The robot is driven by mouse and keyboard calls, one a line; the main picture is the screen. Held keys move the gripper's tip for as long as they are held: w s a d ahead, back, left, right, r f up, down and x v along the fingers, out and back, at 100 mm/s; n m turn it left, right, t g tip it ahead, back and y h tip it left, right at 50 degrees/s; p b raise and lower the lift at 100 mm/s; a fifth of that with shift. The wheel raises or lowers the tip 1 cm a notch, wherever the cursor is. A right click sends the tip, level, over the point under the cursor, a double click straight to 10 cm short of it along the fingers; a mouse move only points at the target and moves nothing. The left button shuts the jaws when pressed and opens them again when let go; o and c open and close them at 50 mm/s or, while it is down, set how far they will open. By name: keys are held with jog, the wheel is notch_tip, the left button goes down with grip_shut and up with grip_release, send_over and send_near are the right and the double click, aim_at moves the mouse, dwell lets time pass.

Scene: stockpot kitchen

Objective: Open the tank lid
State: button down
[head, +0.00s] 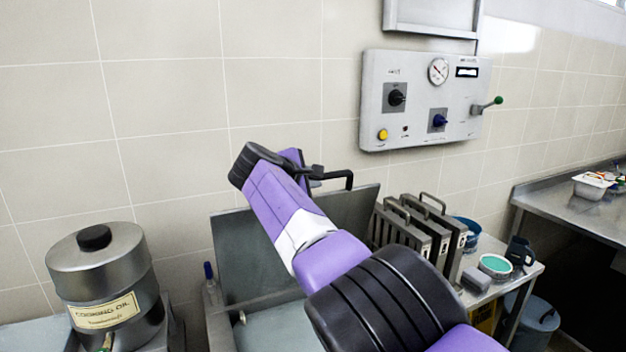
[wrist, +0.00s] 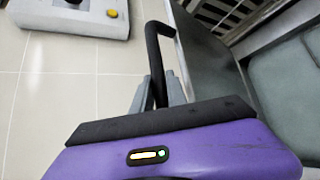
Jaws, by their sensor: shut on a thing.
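The tank lid (head: 245,248) is a grey metal panel that stands raised, nearly upright, at the back of the open steel tank (head: 283,328). A black bar handle (head: 345,174) sticks out at its upper edge. My gripper (head: 314,173) is shut on this handle. In the wrist view the grey fingers of my gripper (wrist: 158,93) close around one leg of the black handle (wrist: 153,45), and the lid (wrist: 208,48) shows to the right. My purple arm hides part of the lid and tank in the head view.
A cooking oil pot (head: 98,275) stands at left. A control panel (head: 420,100) hangs on the tiled wall above right. Several metal baskets (head: 440,235) and a small table with a green-topped tub (head: 495,265) stand right of the tank. A steel counter (head: 560,205) is farther right.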

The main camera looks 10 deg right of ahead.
jog(key=c, duration=1.3)
grip_release()
jog(key=shift+s, duration=0.1)
jog(key=shift+b+v, duration=1.3)
jog(key=shift+v, duration=2.6)
